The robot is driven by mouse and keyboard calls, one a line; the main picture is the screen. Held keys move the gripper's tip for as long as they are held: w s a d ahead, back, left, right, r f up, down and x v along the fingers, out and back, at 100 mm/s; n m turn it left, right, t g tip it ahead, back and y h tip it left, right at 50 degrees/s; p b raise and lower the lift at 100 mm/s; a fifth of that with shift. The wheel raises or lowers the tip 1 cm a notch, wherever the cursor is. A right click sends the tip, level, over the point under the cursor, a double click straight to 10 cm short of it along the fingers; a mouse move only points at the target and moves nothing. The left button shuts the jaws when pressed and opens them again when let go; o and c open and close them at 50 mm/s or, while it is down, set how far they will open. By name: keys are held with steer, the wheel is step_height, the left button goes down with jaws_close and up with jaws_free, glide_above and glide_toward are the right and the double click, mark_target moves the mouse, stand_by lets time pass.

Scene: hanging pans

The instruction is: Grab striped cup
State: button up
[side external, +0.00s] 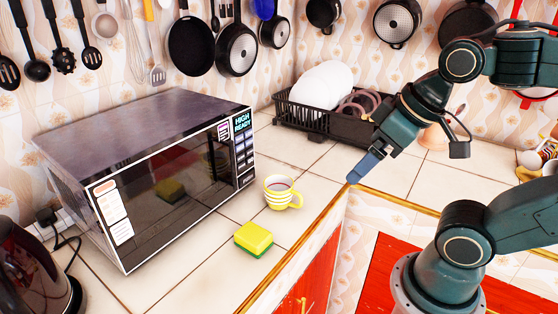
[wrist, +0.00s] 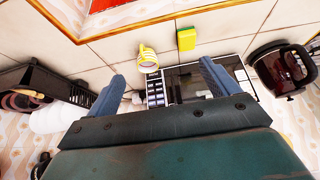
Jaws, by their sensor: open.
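The yellow-and-white striped cup (side external: 280,193) stands upright on the tiled counter in front of the microwave, its handle to the right in the side view. It also shows in the wrist view (wrist: 148,60), above and between my fingers. My gripper (side external: 366,168) is to the right of the cup in the side view, above the counter's front edge and apart from the cup. In the wrist view my gripper (wrist: 163,82) has its two blue fingers spread wide with nothing held between them.
A yellow-green sponge (side external: 254,239) lies near the cup. A microwave (side external: 150,105) stands behind them. A dish rack (side external: 310,118) with plates is at the back. A dark kettle (side external: 35,270) is at the left. Counter tiles between cup and rack are clear.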

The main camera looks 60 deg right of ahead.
steer(key=shift+o, duration=0.6)
steer(key=shift+w, duration=0.1)
steer(key=m+g, duration=0.6)
steer(key=m, duration=0.8)
glide_above(283, 196)
steer(key=w+d, duration=0.2)
steer(key=w, duration=0.1)
step_height(283, 196, down, 7)
steer(key=shift+d+f, duration=0.15)
step_height(283, 196, down, 9)
steer(key=shift+r, duration=0.2)
